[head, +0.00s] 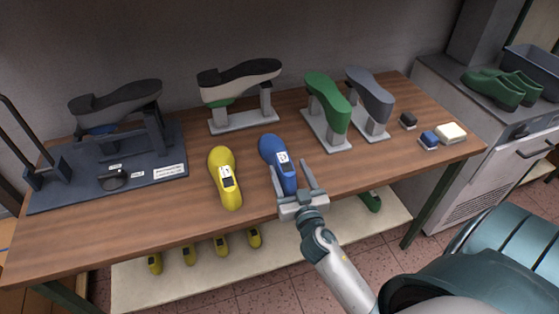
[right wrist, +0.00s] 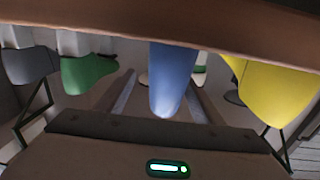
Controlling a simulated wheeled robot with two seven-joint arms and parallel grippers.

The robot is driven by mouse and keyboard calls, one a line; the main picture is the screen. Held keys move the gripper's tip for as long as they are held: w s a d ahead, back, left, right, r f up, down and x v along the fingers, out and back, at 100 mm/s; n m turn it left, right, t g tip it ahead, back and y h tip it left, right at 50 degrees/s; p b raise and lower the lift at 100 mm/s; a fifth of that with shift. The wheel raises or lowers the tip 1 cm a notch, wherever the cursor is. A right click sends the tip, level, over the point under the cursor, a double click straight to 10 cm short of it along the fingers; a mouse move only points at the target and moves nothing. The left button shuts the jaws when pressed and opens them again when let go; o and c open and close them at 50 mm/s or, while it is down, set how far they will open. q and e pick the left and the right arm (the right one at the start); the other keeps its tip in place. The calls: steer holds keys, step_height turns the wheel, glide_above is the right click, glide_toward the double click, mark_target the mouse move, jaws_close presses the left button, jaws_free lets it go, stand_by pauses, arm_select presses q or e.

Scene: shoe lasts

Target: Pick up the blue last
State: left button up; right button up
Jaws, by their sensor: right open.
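The blue last (head: 272,150) lies on the wooden table near its front edge, with a white label on top. It also shows in the right wrist view (right wrist: 172,75), between the two fingers. My right gripper (head: 292,176) is open, with one finger on each side of the blue last's near end. I cannot tell whether either finger touches it. My left gripper is not in view.
A yellow last (head: 222,165) lies just left of the blue one. A green last (head: 328,100) and a grey last (head: 372,95) stand on supports behind to the right. Several yellow lasts sit on the lower shelf (head: 285,268). Small blocks (head: 450,133) lie at the right.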

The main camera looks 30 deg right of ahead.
mark_target(282, 159)
steer(key=shift+w+r+p, duration=0.2)
steer(key=shift+w+p, duration=0.2)
steer(key=shift+w, duration=0.15)
steer(key=p+x, duration=0.1)
steer(key=x, duration=0.2)
steer(key=shift+a, duration=0.2)
steer(key=shift+w+d+f+p, duration=0.1)
steer(key=shift+w+d+p, duration=0.15)
steer(key=shift+w, duration=0.4)
steer(key=shift+a, duration=0.1)
jaws_close()
